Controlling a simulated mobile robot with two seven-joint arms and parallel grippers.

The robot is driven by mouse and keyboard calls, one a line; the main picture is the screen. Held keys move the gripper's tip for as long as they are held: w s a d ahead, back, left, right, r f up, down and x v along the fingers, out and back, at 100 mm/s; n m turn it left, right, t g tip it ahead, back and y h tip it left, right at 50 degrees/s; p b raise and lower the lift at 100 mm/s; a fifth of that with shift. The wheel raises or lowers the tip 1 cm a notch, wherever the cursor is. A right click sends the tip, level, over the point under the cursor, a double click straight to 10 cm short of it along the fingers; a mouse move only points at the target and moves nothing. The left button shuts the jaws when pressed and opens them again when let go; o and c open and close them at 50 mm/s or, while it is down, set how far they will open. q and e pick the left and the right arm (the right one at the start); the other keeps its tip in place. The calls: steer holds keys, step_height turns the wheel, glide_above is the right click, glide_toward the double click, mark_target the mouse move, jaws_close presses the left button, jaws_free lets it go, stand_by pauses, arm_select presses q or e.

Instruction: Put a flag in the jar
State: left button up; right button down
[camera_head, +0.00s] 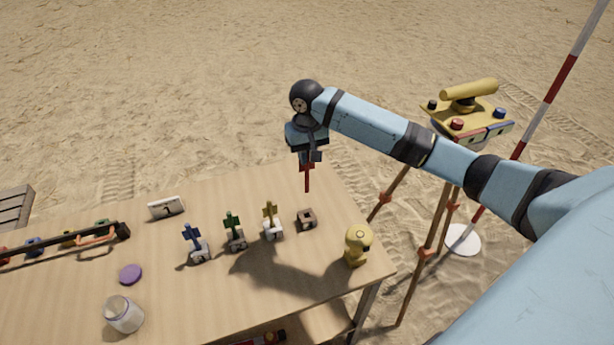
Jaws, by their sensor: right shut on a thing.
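My right gripper (306,158) points down, shut on a red flag (307,180), which hangs upright above the table's far right part. Below it stands a small brown holder block (307,218) with no flag in it. A blue flag (192,237), a green flag (232,223) and a yellow flag (270,213) stand upright in white holder blocks, in a row to its left. The glass jar (123,314) stands at the front left, far from the gripper. Its purple lid (130,274) lies behind it. My left gripper is out of view.
A yellow figure (357,245) stands near the table's right edge. A white card with a number (166,208) stands at the back, and a dark rack with coloured pieces (65,243) lies at the left. A yellow instrument on a tripod (467,112) stands right of the table (200,310).

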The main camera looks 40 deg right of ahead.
step_height(320, 180, up, 5)
steer(key=shift+f, duration=0.1)
steer(key=shift+r, duration=0.65)
steer(key=shift+r+p, duration=0.75)
steer(key=shift+p, duration=0.2)
steer(key=shift+r+p, duration=0.7)
steer(key=shift+p, duration=0.25)
steer(key=shift+r+p, duration=0.8)
steer(key=shift+p, duration=0.05)
steer(key=shift+r, duration=0.15)
